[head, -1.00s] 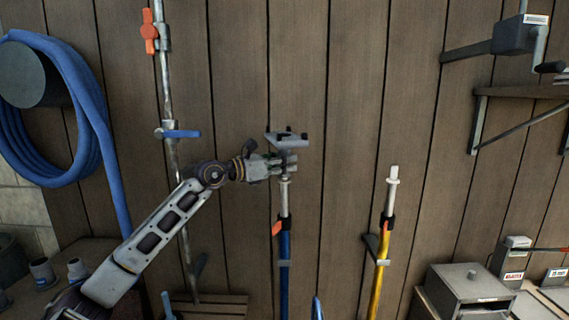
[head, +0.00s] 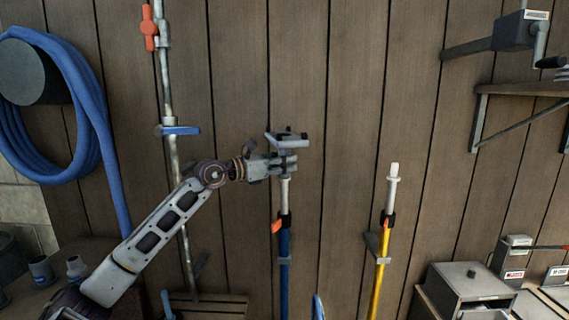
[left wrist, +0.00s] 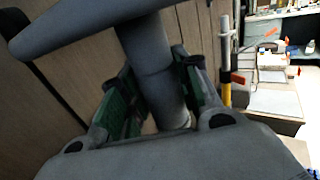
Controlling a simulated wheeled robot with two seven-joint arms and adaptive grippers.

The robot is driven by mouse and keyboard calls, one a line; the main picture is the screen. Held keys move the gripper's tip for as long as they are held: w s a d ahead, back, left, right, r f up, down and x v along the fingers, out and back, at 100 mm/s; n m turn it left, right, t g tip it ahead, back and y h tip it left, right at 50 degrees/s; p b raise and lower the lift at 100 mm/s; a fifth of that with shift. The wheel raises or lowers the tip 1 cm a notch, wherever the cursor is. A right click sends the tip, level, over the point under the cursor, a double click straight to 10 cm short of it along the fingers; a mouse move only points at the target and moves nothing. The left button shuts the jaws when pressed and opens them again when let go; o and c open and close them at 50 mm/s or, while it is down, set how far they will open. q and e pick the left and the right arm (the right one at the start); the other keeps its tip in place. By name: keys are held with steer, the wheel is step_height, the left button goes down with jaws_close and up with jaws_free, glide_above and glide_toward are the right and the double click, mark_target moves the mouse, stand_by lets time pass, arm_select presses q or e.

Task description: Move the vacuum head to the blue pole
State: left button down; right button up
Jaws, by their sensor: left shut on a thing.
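The grey vacuum head (head: 288,140) is at the top of the blue pole (head: 284,262), in line with it in the head view. My left gripper (head: 284,165) is shut on the vacuum head's neck, just under its flat body. In the left wrist view the grey neck (left wrist: 158,75) runs between the two fingers (left wrist: 150,100), with the head's wide grey body at the upper left. The blue pole's pale upper end (head: 284,192) shows right below the gripper. The fingers hide the join, so I cannot tell whether the neck is seated on it. My right gripper is not in view.
A yellow pole (head: 381,262) with a white tip stands to the right on the plank wall. A metal pipe with valve handles (head: 178,132) and a coiled blue hose (head: 85,100) are at the left. A grey box (head: 470,285) sits at the lower right.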

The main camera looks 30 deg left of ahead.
arm_select(q)
steer(key=shift+r, duration=0.1)
steer(key=shift+c, duration=2.4)
jaws_free()
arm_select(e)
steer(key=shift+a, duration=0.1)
arm_select(q)
steer(key=shift+s, duration=0.1)
steer(key=shift+s+a+b, duration=0.35)
steer(key=shift+s+b, duration=0.25)
steer(key=shift+b, duration=0.4)
steer(key=b+v, duration=0.2)
steer(key=b, duration=0.1)
steer(key=shift+s+a, duration=0.1)
steer(key=shift+s, duration=0.1)
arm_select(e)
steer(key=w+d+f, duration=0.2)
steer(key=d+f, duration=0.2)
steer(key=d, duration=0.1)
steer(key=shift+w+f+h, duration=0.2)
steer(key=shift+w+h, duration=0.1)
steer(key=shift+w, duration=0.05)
